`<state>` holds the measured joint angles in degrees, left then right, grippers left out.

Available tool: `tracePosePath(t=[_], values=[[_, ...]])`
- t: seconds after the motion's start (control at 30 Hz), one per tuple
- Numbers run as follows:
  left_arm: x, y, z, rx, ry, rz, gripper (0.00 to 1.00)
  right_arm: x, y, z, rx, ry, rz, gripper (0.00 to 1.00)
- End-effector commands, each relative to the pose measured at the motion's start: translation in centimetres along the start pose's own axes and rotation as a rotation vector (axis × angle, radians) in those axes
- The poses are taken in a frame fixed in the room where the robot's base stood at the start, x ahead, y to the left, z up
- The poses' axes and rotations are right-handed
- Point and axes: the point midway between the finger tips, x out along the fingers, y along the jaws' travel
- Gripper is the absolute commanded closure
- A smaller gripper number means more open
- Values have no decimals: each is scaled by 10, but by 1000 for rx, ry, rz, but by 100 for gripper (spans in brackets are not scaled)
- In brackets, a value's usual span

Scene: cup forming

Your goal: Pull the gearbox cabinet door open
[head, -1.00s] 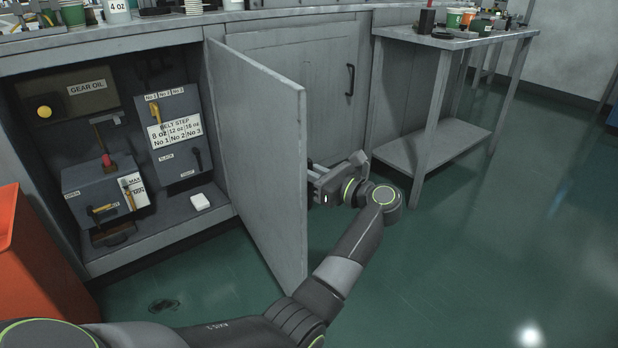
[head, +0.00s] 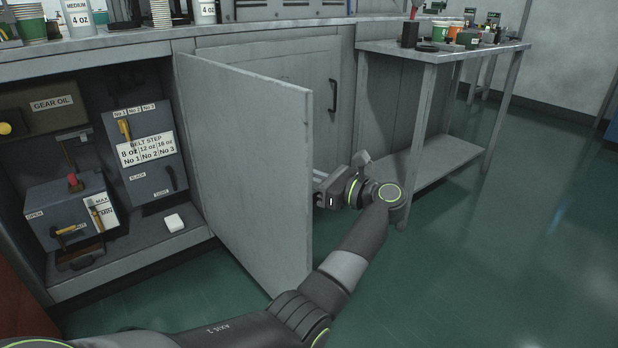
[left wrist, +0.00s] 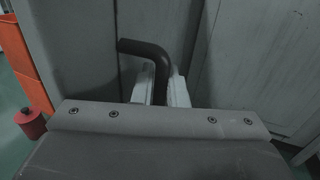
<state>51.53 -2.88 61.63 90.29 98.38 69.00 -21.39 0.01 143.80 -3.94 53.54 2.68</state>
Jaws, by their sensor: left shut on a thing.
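The grey gearbox cabinet door (head: 250,165) stands wide open, swung out from its hinge side next to the cabinet interior. My left gripper (head: 322,184) is at the door's outer face, its fingertips partly hidden by the door edge. In the left wrist view, the two pale fingers of my left gripper (left wrist: 162,92) are shut on the dark bent door handle (left wrist: 146,47). The open cabinet shows a gear oil box (head: 50,103), a belt step panel (head: 145,150) and a grey lever box (head: 75,212). My right gripper is not in view.
A second closed door with a black handle (head: 332,96) is behind the open one. A grey side table (head: 440,45) with a lower shelf stands to the right. A white block (head: 174,222) lies on the cabinet floor. Green floor at right is clear.

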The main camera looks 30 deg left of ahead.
Motion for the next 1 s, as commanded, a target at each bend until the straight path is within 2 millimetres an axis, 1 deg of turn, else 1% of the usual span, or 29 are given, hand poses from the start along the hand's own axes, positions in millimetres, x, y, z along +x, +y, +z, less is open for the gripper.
tracePosePath(t=[0.07, 0.1, 0.13, 0.4, 0.53, 0.67, 1.0], values=[[0, 0, 0, 1, 2, 1, 100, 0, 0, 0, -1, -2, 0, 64], [0, 0, 0, 1, 2, 1, 85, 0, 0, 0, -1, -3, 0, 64], [0, 0, 0, 1, 2, 1, 83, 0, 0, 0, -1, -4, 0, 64], [0, 0, 0, 0, 1, 0, 83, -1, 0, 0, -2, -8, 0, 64], [-10, 0, 0, 1, 2, -2, 83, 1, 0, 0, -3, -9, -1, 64], [-33, 0, 1, 2, 3, -4, 83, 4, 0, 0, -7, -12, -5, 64], [-118, -1, 1, 3, 2, -5, 83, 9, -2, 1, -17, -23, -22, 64]])
